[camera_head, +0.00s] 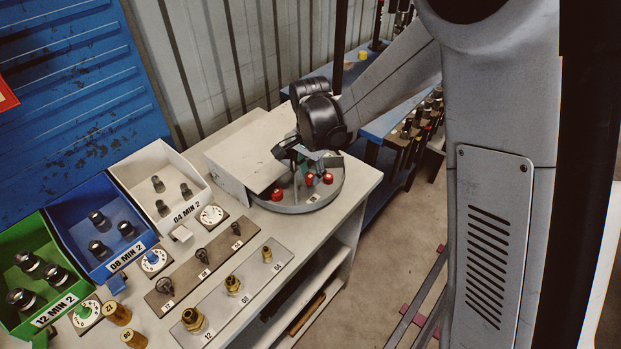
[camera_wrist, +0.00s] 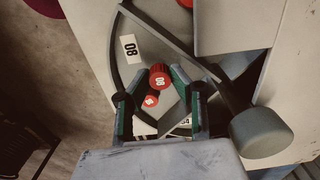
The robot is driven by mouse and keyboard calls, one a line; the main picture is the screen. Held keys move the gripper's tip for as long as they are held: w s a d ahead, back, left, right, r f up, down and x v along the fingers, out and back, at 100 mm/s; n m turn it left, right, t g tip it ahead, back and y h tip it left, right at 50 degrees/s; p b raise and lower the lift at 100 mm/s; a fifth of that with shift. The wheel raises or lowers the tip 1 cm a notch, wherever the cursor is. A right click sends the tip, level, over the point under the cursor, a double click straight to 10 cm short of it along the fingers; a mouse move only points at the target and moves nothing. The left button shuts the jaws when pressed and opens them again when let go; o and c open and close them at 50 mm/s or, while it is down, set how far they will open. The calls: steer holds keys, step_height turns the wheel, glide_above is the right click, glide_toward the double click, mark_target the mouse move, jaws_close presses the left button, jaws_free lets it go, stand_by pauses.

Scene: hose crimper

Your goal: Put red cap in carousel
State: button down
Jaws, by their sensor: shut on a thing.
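The carousel (camera_head: 302,206) is a round grey tray at the table's far right corner; its curved rim and an 08 label (camera_wrist: 129,48) show in the wrist view. My gripper (camera_head: 317,166) is low over it, pointing down. In the wrist view my gripper (camera_wrist: 150,77) is shut on a red cap (camera_wrist: 160,82) marked 08 between its fingertips. A smaller-looking red cap (camera_wrist: 151,100) shows beside it. In the head view, red caps (camera_head: 327,178) show just under the fingers and another red cap (camera_head: 277,193) sits at the left of the tray. Whether the held cap touches the carousel, I cannot tell.
A pale box-like housing (camera_head: 247,160) adjoins the carousel. White (camera_head: 182,208), blue (camera_head: 128,262) and green (camera_head: 60,306) bins with metal sleeves stand at left. Plates with dark fittings (camera_head: 203,256) and brass fittings (camera_head: 233,284) lie in front. A grey knob (camera_wrist: 261,133) is close to the right finger.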

mark_target(310, 176)
steer(key=shift+f, duration=0.95)
steer(key=shift+f, duration=0.15)
steer(key=c, duration=1.5)
jaws_free()
step_height(310, 176, up, 12)
steer(key=s+d+r+n+t, duration=0.3)
steer(key=s+d+r+n, duration=0.1)
steer(key=s+d+r, duration=0.55)
steer(key=s+d+n+t, duration=0.1)
steer(key=s+d, duration=0.1)
steer(key=s, duration=0.2)
steer(key=s+d+n+t, duration=0.1)
steer(key=s+d+n, duration=0.1)
steer(key=s, duration=0.3)
steer(key=s+d+n+t, duration=0.1)
steer(key=s+d+t, duration=0.1)
steer(key=s+d, duration=0.1)
steer(key=shift+s+d+n, duration=0.3)
steer(key=shift+s, duration=0.4)
